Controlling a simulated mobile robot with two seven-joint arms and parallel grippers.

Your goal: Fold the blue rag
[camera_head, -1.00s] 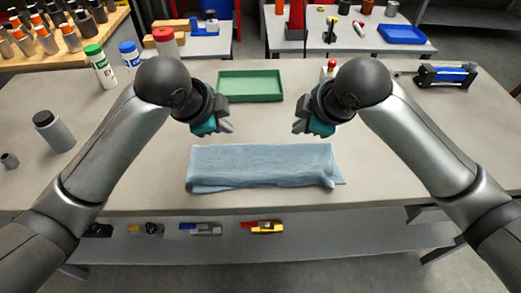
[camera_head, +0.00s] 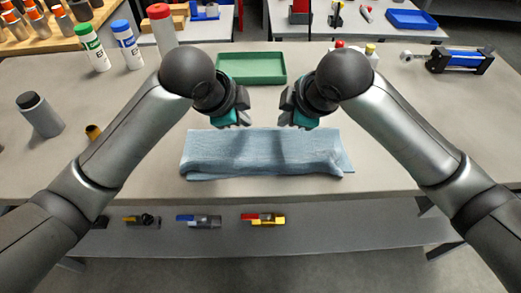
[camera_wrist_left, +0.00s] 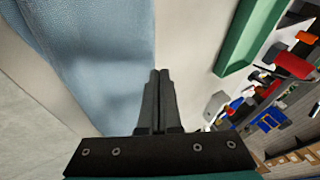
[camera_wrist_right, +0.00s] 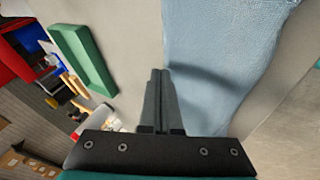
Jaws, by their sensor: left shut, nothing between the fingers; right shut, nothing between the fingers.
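The blue rag (camera_head: 262,155) lies on the table near its front edge as a wide strip, folded in layers, with a slightly uneven right end. My left gripper (camera_head: 243,122) is shut and empty, just above the rag's far edge. My right gripper (camera_head: 284,121) is shut and empty, also above the far edge, a little to the right. In the left wrist view the closed fingers (camera_wrist_left: 158,75) are beside the rag (camera_wrist_left: 95,55). In the right wrist view the closed fingers (camera_wrist_right: 159,75) are next to the rag (camera_wrist_right: 215,60). Neither visibly grips cloth.
A green tray (camera_head: 251,68) stands behind the grippers. A grey bottle (camera_head: 40,115) and several other bottles stand at the left. A blue cylinder device (camera_head: 460,60) lies at the back right. Tools lie on the lower shelf (camera_head: 330,232). The table beside the rag is clear.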

